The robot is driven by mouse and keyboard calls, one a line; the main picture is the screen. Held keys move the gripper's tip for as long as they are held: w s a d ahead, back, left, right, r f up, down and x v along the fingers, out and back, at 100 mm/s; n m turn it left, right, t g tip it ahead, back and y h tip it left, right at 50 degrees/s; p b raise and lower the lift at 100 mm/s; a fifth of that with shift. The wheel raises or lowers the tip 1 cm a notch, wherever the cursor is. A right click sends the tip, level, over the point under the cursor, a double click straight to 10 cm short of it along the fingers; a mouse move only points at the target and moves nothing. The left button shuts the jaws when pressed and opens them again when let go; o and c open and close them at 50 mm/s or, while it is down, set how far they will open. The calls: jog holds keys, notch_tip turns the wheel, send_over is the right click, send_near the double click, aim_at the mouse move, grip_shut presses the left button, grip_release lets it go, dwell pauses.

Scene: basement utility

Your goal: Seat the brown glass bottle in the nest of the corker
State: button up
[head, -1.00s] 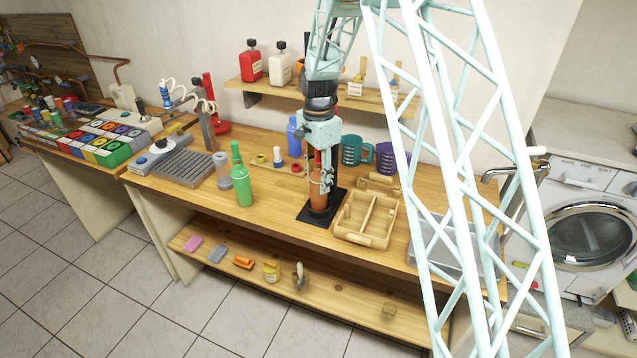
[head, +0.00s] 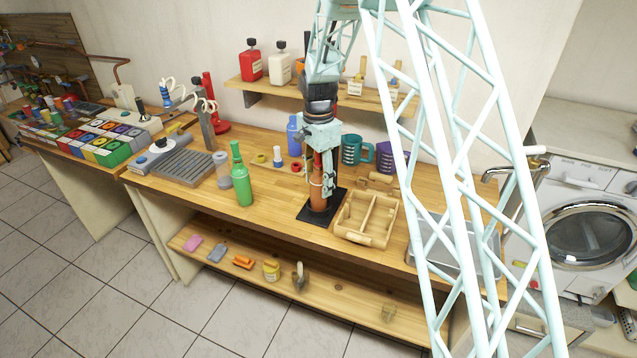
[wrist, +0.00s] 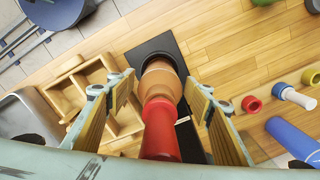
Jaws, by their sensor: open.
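The brown glass bottle (head: 319,196) stands upright over the black base plate (head: 305,213) of the corker on the workbench. In the wrist view the bottle (wrist: 163,82) shows from above, with its red top (wrist: 160,135) nearest the camera. A dark ring shows around its far, lower end; whether the bottle is fully down in the nest cannot be told. My gripper (head: 321,184) is around the bottle from above. In the wrist view its fingers (wrist: 160,88) stand open on either side of the bottle, with gaps between.
A wooden divided tray (head: 366,238) sits close to the right of the corker. A green bottle (head: 242,180) stands left, with a blue bottle (head: 293,138) and small coloured pieces behind. Teal (head: 354,150) and purple (head: 388,160) mugs stand behind right. Bare bench lies between green bottle and corker.

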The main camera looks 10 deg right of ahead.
aim_at(319, 163)
jog(key=shift+r, duration=0.15)
notch_tip(319, 163, up, 11)
jog(key=shift+f, duration=0.15)
jog(key=shift+r, duration=0.65)
dwell(0.3)
dwell(0.5)
